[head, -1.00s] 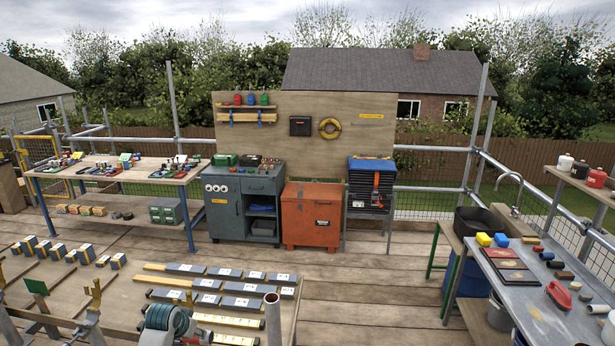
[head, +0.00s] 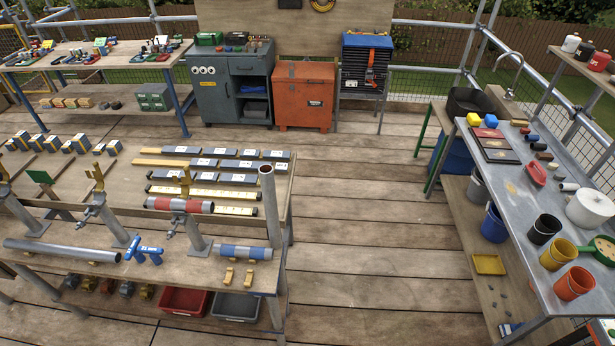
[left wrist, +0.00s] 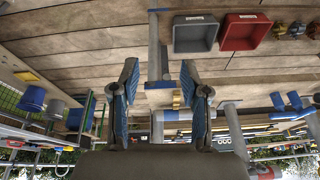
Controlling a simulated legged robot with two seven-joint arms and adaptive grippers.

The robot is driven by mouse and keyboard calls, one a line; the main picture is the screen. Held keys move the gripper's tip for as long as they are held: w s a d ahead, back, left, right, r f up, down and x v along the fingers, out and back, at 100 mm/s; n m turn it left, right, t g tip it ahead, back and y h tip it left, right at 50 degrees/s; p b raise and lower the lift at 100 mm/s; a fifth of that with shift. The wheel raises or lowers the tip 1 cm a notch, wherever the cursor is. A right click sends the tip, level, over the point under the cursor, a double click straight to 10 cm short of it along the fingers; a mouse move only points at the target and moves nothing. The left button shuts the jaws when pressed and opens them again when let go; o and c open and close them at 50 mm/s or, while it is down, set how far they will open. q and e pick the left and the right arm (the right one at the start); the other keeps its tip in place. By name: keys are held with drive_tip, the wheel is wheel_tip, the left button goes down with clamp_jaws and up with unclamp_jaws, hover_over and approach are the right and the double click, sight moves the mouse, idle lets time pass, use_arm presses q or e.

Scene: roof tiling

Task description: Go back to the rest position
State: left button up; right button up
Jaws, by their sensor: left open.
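My left gripper (left wrist: 160,82) shows in the left wrist view, where the scene is upside down. Its two blue-padded fingers stand apart with nothing held between them. Beyond the fingers are parts of the pipe workbench, including a grey post (left wrist: 154,45) and a small yellow block (left wrist: 177,101). Neither gripper shows in the head view. My right gripper is in no view.
The pipe workbench (head: 200,268) stands at front left, with an upright pipe (head: 271,205) at its right corner. A metal table (head: 520,205) with pots stands at right. The plank floor (head: 370,220) between is clear. A red tray (head: 185,301) sits below the workbench.

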use_arm(q)
drive_tip(key=s+f+g+b, duration=0.1)
drive_tip(key=s+f, duration=0.1)
drive_tip(key=f, duration=1.3)
drive_tip(key=s+f+b, duration=0.2)
drive_tip(key=s+f, duration=0.1)
drive_tip(key=f, duration=1.2)
drive_tip(key=s+a+f+g+b, duration=0.1)
drive_tip(key=s+a+f, duration=0.2)
drive_tip(key=s+f, duration=1.3)
drive_tip(key=shift+s+f+g+b, duration=0.2)
drive_tip(key=shift+f+g+b, duration=0.05)
drive_tip(key=shift+g+b, duration=0.05)
